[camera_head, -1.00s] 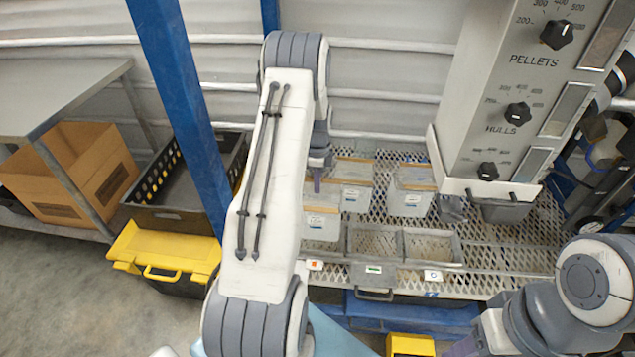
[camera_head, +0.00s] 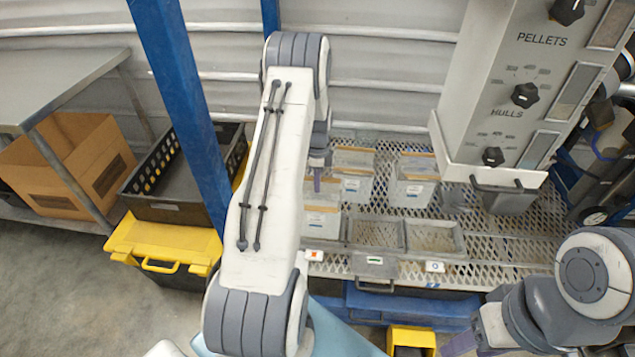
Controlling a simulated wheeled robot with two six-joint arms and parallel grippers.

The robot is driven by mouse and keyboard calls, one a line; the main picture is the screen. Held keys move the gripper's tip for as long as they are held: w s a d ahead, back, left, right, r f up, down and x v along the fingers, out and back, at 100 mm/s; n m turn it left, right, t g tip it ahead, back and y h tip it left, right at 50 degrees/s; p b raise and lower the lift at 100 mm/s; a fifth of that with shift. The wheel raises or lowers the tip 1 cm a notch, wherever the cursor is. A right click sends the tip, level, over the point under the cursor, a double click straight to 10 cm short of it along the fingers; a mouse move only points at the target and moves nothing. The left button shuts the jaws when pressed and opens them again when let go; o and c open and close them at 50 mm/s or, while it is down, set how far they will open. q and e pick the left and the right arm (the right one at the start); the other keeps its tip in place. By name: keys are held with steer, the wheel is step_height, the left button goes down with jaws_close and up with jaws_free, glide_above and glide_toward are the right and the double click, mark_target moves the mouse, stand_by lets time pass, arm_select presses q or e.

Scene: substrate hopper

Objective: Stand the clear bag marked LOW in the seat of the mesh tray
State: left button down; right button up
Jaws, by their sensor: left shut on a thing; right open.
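My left gripper (camera_head: 318,178) is mostly hidden behind its own arm. It is shut at the top of a clear bag (camera_head: 322,222) with a tan top edge, at the left end of the mesh tray (camera_head: 406,238). I cannot tell whether the bag rests in the tray or hangs just above it. Two mesh-bottomed seats to its right are empty. Two more clear bags stand behind, one at the back left (camera_head: 355,187) and one at the back right (camera_head: 412,190). Their labels are too small to read. My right gripper (camera_head: 468,342) is open and empty at the bottom edge, partly cut off.
A grey hopper (camera_head: 500,110) with dials stands at the right, its grey drawer (camera_head: 503,200) low over the mesh bench (camera_head: 505,235). Orange, green and blue tags line the tray's front. A black crate (camera_head: 185,180), yellow-lidded box (camera_head: 165,250) and cardboard box (camera_head: 70,165) stand left.

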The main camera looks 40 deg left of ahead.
arm_select(q)
steer(key=shift+f, duration=0.6)
stand_by(0.6)
steer(key=c, duration=0.9)
jaws_free()
steer(key=shift+r, duration=0.15)
step_height(320, 180, up, 10)
steer(key=shift+r, duration=0.15)
